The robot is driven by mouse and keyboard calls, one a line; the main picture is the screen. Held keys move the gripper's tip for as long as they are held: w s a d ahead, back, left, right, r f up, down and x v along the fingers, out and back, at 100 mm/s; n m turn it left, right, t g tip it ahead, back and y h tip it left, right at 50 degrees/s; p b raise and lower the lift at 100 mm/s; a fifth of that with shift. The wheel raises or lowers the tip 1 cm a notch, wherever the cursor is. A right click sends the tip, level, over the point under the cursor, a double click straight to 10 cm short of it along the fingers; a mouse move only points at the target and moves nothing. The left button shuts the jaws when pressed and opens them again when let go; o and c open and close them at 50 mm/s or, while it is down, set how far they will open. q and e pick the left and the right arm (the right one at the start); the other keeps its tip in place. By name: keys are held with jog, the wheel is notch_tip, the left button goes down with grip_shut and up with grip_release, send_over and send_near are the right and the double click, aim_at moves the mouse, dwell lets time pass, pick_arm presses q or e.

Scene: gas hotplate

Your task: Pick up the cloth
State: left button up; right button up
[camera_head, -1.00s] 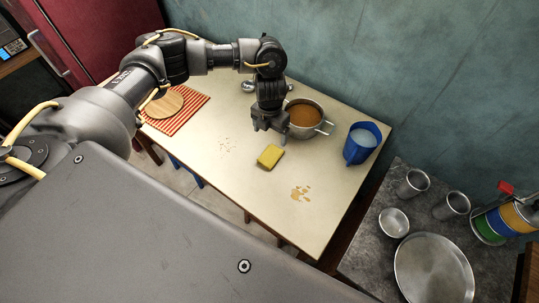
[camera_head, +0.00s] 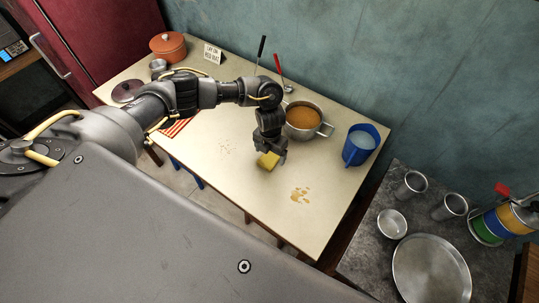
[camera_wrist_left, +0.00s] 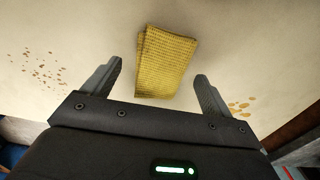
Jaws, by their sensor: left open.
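The yellow folded cloth (camera_head: 267,161) lies on the cream table (camera_head: 225,185), partly hidden by my left gripper in the head view. In the left wrist view the cloth (camera_wrist_left: 166,62) shows its woven texture and lies just ahead of the fingertips, near the middle of the gap. My left gripper (camera_head: 270,150) points down over the cloth. Its two fingers are spread wide with nothing between them; the open jaws also show in the wrist view (camera_wrist_left: 158,72). My right gripper is not in view.
A pot of brown soup (camera_head: 303,120) stands close to the right of my left gripper. A blue jug (camera_head: 360,145) stands farther right. Brown spills (camera_head: 300,195) mark the table's front right, and crumbs (camera_head: 226,146) lie left of the cloth. The front of the table is mostly clear.

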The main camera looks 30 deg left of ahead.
pick_arm(q)
jog(key=shift+f, duration=0.65)
jog(key=c, duration=1)
jog(key=shift+c, duration=0.2)
jog(key=shift+r, duration=0.15)
jog(key=shift+r, duration=0.2)
notch_tip(320, 180, up, 2)
jog(key=shift+w+r, duration=0.1)
jog(key=s+d+r, duration=0.9)
jog(key=s+r, duration=0.1)
jog(key=s, duration=0.1)
jog(key=shift+w+r, duration=0.1)
